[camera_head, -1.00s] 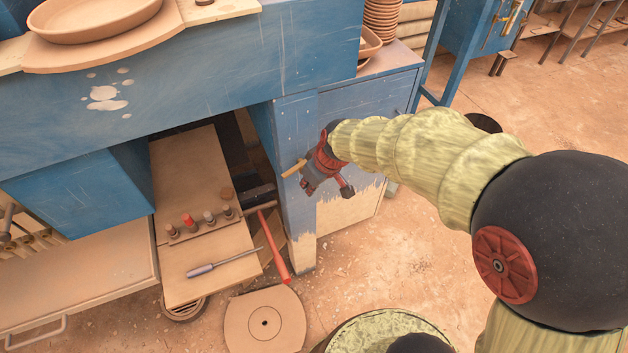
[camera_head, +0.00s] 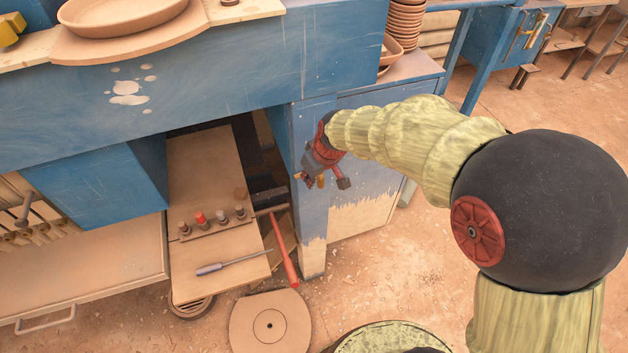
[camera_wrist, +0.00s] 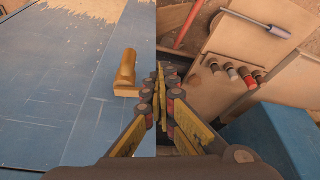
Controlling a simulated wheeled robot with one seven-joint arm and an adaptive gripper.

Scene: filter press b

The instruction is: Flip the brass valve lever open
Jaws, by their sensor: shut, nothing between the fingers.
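The brass valve lever (camera_wrist: 125,69) shows in the wrist view, with its squat pivot end (camera_wrist: 127,91), mounted on a blue panel just left of my fingers. In the head view only a small brass bit (camera_head: 298,177) shows beside my gripper; my gripper appears to hide the rest. My gripper (camera_wrist: 163,76) has its yellow-padded fingers together and empty, pointing along the panel. The fingers are close beside the lever; I cannot tell whether they touch it. In the head view my gripper (camera_head: 317,182) is in front of the blue post.
A board with several small plugs (camera_head: 220,219) and a screwdriver (camera_head: 232,264) lies left of the post. A red-handled tool (camera_head: 284,250) leans below. A round plate (camera_head: 270,322) lies on the floor. A blue cabinet (camera_head: 370,190) stands right of the post. Open floor lies to the right.

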